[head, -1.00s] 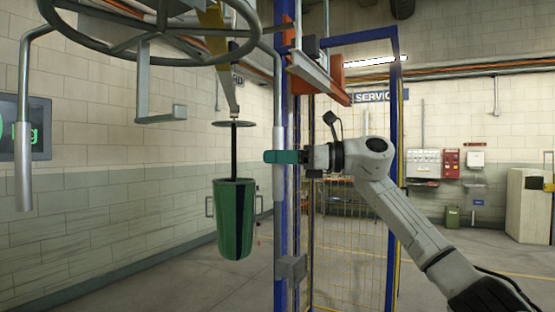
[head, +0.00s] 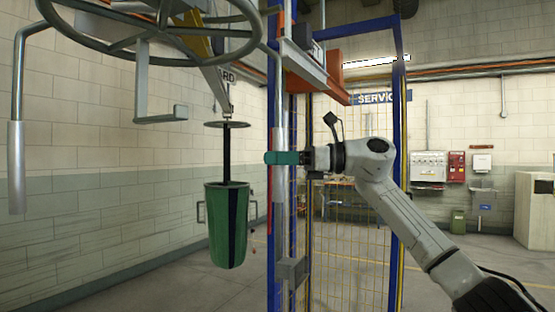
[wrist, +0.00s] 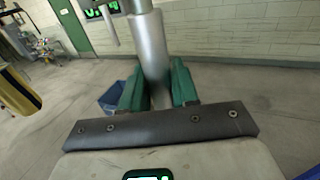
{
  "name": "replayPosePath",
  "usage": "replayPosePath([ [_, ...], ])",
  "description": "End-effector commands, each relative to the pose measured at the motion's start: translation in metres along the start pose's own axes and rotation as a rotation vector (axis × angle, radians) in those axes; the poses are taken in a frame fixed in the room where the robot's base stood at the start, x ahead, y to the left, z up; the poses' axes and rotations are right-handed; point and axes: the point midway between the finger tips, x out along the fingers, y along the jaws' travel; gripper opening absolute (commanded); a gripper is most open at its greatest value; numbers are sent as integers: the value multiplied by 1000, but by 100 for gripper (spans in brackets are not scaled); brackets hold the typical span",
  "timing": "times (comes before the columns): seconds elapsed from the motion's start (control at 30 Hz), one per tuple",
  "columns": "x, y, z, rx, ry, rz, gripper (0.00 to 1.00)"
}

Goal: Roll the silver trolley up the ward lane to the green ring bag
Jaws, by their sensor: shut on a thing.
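The silver trolley (head: 16,168) fills the upper left of the head view, with a wheel-like ring, a hook-shaped bracket and grips hanging down on both sides. My gripper (head: 280,158) has its teal fingers shut on the right-hand grip. In the wrist view the silver tube (wrist: 150,48) stands between the two fingers (wrist: 158,92). The green ring bag (head: 229,225) hangs upright, left of my gripper and lower, with a dark stripe and side loops. A dark rod and a round disc show above it, under a yellow and grey arm.
A blue post and yellow mesh fence (head: 350,230) stand close to the right of the grip. An orange beam (head: 315,75) juts out above. A tiled wall (head: 90,190) runs along the left. Service boxes (head: 429,168) hang on the back wall; floor is open at right.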

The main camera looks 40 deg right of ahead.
Motion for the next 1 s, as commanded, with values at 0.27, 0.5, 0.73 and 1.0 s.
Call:
replayPosePath([
  [0.27, -8, -6, 0, 6, -6, -15, 44],
  [0.5, -6, -4, 0, 4, -4, -10, 49],
  [0.73, -20, -4, -2, 3, -4, -12, 49],
  [1.0, -71, -4, -3, 3, -4, -15, 49],
])
